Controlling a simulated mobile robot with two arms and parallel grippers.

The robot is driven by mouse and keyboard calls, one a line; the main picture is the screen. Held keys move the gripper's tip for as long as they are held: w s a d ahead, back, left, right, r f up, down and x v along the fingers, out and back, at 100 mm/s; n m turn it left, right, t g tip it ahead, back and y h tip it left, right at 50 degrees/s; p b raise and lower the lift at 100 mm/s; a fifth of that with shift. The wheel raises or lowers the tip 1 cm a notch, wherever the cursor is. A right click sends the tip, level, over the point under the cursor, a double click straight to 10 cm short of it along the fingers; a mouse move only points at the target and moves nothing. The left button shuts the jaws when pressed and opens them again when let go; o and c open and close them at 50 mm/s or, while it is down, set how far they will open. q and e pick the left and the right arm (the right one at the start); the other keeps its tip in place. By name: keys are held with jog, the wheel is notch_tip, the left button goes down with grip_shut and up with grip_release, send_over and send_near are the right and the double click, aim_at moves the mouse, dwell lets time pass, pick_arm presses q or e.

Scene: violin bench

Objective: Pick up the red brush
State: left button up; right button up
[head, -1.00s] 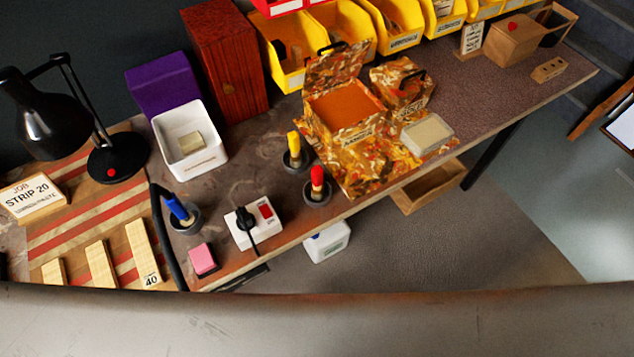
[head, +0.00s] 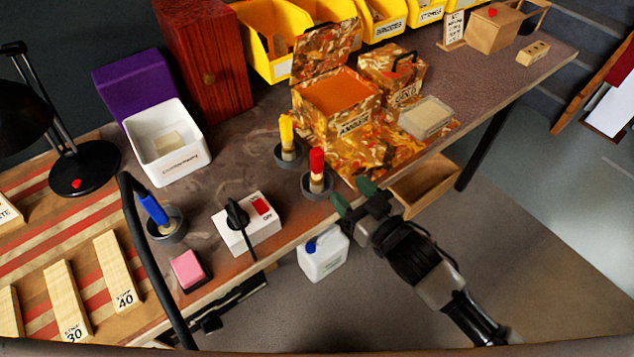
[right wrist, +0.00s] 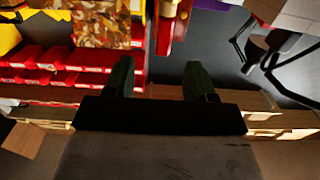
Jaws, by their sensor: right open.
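The red brush (head: 317,168) stands upright in a dark round holder (head: 318,190) near the bench's front edge; its lower end is hidden in the holder. My right gripper (head: 353,196) is open and empty, just right of the red brush and apart from it in the head view, with its arm coming from the lower right. In the right wrist view the two dark green fingers (right wrist: 159,78) stand apart with nothing between their tips. My left gripper is not in view.
A yellow brush (head: 286,138) and a blue brush (head: 154,211) stand in similar holders. A white switch box (head: 238,238) sits left of the red brush. The patterned open box (head: 341,100) stands behind. A white jug (head: 323,257) is below the bench edge.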

aim_at(320, 164)
jog(key=x, duration=0.5)
jog(key=shift+s+a+p+x, duration=0.1)
jog(key=shift+a+p+x, duration=0.1)
jog(key=shift+x, duration=1.15)
jog(key=shift+s+a+p+x, duration=0.1)
jog(key=shift+p+x, duration=0.05)
jog(key=shift+x, duration=1.2)
jog(key=shift+r, duration=0.25)
jog(key=shift+c, duration=0.4)
jog(key=c, duration=0.9)
